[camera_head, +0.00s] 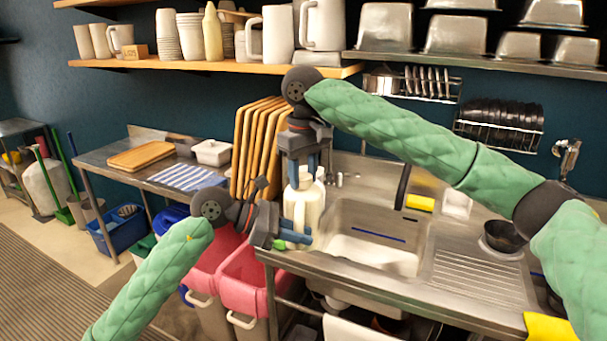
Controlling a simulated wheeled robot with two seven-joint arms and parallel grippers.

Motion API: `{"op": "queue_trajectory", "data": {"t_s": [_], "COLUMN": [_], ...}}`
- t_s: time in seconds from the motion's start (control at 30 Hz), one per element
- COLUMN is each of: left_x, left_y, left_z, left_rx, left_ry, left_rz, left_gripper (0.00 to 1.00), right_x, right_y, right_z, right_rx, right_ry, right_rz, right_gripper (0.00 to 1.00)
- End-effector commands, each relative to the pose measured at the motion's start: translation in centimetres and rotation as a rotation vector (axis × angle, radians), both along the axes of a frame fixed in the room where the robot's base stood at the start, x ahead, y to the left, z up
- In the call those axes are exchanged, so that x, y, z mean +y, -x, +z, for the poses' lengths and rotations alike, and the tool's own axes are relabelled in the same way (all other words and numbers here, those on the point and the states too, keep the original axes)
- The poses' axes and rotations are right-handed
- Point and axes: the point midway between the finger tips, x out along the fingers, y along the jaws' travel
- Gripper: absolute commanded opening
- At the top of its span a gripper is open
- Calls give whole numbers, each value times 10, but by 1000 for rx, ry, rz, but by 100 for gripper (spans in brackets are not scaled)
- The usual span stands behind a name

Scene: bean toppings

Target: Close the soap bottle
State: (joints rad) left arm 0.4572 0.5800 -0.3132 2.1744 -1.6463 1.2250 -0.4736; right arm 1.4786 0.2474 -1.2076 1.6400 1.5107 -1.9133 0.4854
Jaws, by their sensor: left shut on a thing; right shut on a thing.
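The soap bottle (304,207) is a white jug with a side handle, standing upright at the left end of the steel sink counter. My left gripper (292,238) reaches in from the left and is shut on the bottle's lower part. My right gripper (305,172) points down from above and is shut at the top of the bottle. Its fingers hide the cap and neck, so how the cap sits cannot be seen.
A steel sink (370,245) lies right of the bottle, with a yellow sponge (420,202) and a dark bowl (503,236) beyond. Upright wooden boards (258,150) stand behind. Pink bins (243,280) stand below. A wooden shelf (200,65) with white jugs hangs above.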

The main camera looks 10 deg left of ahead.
Motion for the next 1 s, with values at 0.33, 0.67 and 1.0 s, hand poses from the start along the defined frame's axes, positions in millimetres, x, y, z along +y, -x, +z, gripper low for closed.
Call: {"op": "queue_trajectory", "data": {"t_s": [0.33,0.67,1.0], "left_x": [-1,0,0], "left_y": [2,1,0], "left_z": [1,1,1], "left_rx": [-2,-2,-2], "left_ry": [1,1,1], "left_rz": [-4,-2,-1], "left_gripper": [0,0,0], "right_x": [-1,0,0], "right_y": [-1,-1,-2], "right_z": [1,4,56], "right_rx": [-3,-2,-3], "right_ry": [-1,-1,-1], "right_rz": [-30,-27,-28], "right_gripper": [63,63,63]}}
